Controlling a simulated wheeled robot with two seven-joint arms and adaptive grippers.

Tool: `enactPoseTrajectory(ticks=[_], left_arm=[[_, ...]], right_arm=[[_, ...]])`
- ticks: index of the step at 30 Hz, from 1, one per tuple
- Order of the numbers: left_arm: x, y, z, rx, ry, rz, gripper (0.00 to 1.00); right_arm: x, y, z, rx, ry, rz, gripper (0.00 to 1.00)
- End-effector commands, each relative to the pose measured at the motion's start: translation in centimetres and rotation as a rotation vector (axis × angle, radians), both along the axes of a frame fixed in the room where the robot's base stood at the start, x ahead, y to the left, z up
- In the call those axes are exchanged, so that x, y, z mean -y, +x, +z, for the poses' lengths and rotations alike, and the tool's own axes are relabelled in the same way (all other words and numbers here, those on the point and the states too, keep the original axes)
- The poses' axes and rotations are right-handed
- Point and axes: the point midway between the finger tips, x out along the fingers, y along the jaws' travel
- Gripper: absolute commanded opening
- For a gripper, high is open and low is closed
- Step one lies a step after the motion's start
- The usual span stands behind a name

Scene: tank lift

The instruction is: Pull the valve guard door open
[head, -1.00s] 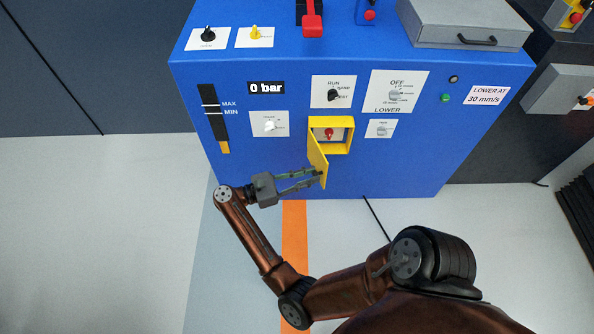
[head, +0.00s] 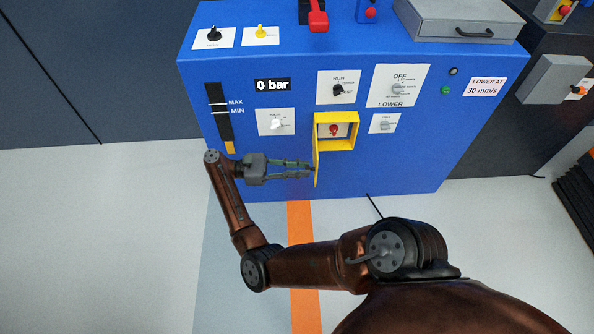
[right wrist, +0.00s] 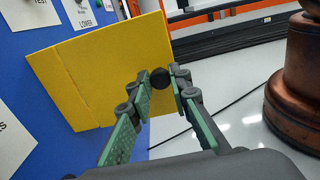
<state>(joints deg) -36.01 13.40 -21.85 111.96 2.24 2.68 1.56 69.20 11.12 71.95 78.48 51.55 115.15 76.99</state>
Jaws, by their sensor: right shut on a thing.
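The yellow valve guard door (head: 316,160) stands swung out from its yellow frame (head: 337,117) on the blue panel. In the head view I see it almost edge-on. Inside the frame the red valve knob (head: 333,130) is exposed. My right gripper (head: 311,169) reaches in from the left side of the door. In the right wrist view the door (right wrist: 95,70) shows its broad yellow face, and my right gripper (right wrist: 161,82) is shut on the round black knob (right wrist: 159,78) near the door's free edge. My left gripper is not in view.
The blue cabinet (head: 230,55) carries several dials and labels around the frame. A grey box (head: 455,22) sits on its top right. Open floor (head: 100,230) lies to the left, and an orange stripe (head: 302,260) runs below the door.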

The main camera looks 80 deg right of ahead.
Motion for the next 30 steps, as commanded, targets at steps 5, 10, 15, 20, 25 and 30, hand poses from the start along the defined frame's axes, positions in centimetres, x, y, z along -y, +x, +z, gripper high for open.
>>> enactPoseTrajectory(ticks=[5,10,15,20,25,30], left_arm=[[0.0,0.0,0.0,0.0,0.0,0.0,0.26],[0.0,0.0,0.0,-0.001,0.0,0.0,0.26],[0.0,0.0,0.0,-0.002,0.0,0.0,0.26],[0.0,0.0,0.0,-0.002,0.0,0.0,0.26],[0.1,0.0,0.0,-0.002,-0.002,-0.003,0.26],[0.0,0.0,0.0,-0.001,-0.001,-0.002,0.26]], right_arm=[[-0.1,0.0,0.0,-0.001,0.0,-0.003,0.0],[-0.1,0.0,0.0,-0.001,-0.001,-0.002,0.25],[-0.1,0.1,0.0,-0.001,-0.001,0.001,0.35],[-0.1,0.1,0.0,-0.001,-0.001,0.002,0.35],[-0.1,0.5,0.0,0.0,0.0,0.003,0.35],[-0.4,2.4,0.0,0.001,0.004,0.004,0.35]])
